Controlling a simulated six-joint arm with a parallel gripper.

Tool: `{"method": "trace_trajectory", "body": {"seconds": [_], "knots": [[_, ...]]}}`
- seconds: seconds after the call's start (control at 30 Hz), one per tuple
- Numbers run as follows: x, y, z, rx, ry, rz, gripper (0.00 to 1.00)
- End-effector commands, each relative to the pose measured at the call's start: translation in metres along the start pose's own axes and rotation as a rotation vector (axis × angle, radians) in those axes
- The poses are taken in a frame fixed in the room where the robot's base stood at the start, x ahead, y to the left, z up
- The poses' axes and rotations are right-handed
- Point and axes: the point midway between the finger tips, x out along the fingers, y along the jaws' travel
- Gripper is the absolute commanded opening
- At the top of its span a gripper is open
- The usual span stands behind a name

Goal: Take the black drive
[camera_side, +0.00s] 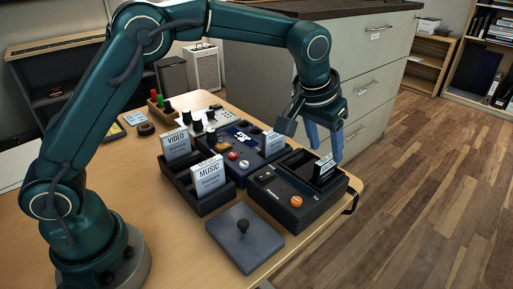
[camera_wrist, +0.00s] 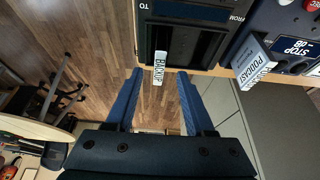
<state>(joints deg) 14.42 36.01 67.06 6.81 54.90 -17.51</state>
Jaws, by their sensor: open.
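The black drive (camera_side: 325,168) stands upright in a slot of the black dock with the orange button (camera_side: 294,203), its white label showing. In the wrist view the drive's label (camera_wrist: 158,68) reads something like BACKUP, near the slot marked TO. My gripper (camera_side: 325,150) is open and points down over the drive, with its blue fingers apart on either side. In the wrist view the gripper's fingertips (camera_wrist: 159,74) lie left and right of the label, with a gap visible. Contact with the drive cannot be made out.
A black rack (camera_side: 184,190) holds drives labelled VIDEO (camera_side: 176,144) and MUSIC (camera_side: 208,180). A blue device (camera_side: 238,152) holds a PODCAST drive (camera_wrist: 255,62). A grey plate with a knob (camera_side: 246,243) lies in front. The table's right edge is close to the dock; a drawer cabinet (camera_side: 360,90) stands behind.

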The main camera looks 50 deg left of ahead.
Motion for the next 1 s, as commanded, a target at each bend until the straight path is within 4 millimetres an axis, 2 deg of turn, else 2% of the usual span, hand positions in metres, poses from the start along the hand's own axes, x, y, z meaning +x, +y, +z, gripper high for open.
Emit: {"method": "trace_trajectory", "body": {"seconds": [0.4, 0.77, 0.9, 1.0], "knots": [[0.047, 0.001, 0.003, 0.005, -0.010, 0.000, 0.54], [0.052, 0.002, 0.003, 0.005, -0.006, 0.001, 0.54], [0.052, 0.002, 0.003, 0.005, -0.006, 0.001, 0.00], [0.052, 0.002, 0.003, 0.005, -0.006, 0.001, 0.00]]}}
